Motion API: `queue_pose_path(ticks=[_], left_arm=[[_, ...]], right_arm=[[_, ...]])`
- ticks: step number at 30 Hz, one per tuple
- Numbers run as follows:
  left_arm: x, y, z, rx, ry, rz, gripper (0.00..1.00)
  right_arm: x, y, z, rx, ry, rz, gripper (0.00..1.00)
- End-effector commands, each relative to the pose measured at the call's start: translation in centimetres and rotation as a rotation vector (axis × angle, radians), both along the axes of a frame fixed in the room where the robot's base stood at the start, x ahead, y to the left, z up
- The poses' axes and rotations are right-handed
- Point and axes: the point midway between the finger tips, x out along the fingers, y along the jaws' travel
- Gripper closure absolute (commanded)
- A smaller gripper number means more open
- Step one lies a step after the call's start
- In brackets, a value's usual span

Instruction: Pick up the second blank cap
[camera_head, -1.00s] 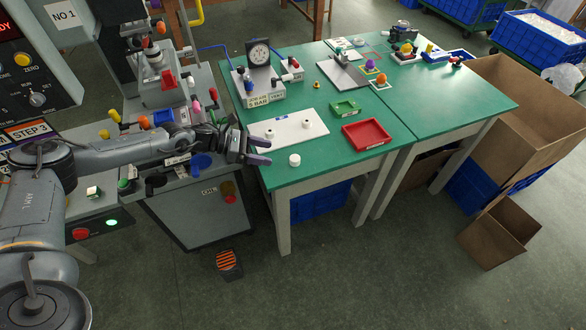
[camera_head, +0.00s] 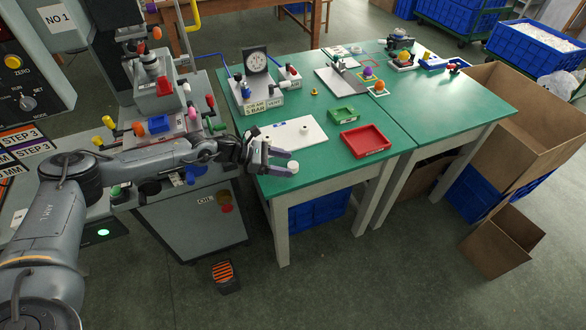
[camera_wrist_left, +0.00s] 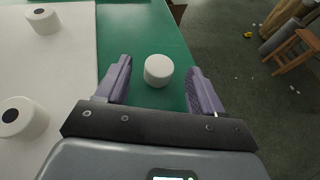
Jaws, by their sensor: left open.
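A plain white blank cap (camera_head: 293,167) stands on the green table near its front left edge. My left gripper (camera_head: 289,163) is open, its two purple fingers reaching toward the cap. In the left wrist view the blank cap (camera_wrist_left: 158,70) stands between the fingertips of my left gripper (camera_wrist_left: 159,74), with a gap on each side. Two other white caps with dark spots on top, one far (camera_wrist_left: 42,19) and one near (camera_wrist_left: 22,117), stand on the white board (camera_wrist_left: 65,75). In the head view one such cap (camera_head: 306,130) shows on the board. My right gripper is out of view.
A red tray (camera_head: 365,141) and a green tray (camera_head: 342,115) stand to the right of the white board (camera_head: 285,131). A gauge unit (camera_head: 255,95) stands behind it. The table's front edge is close to the blank cap.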

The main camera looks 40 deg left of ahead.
Motion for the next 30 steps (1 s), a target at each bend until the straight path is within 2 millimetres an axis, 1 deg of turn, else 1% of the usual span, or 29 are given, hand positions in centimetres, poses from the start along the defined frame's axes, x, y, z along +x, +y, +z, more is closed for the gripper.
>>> queue_pose_path(ticks=[1,4,11,12,23,24,30], left_arm=[[0.48,-0.53,-0.48,-0.001,0.000,-0.001,0.32],[1.06,-1.09,-0.80,0.000,0.001,0.000,0.32],[1.20,-1.23,-0.81,0.001,0.002,0.001,0.32],[1.20,-1.24,-0.81,0.001,0.002,0.001,0.34],[1.19,-1.23,-0.80,0.001,0.002,0.000,0.89],[1.19,-1.23,-0.80,0.001,0.002,0.000,0.91],[1.19,-1.23,-0.78,0.000,0.001,0.001,0.92]], right_arm=[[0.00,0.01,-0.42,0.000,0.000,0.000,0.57],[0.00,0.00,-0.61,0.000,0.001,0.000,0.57],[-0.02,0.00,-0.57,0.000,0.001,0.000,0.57],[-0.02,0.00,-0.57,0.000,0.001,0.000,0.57],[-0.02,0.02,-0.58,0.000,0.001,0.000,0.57],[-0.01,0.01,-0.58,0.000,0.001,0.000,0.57],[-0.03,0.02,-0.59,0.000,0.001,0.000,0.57]])
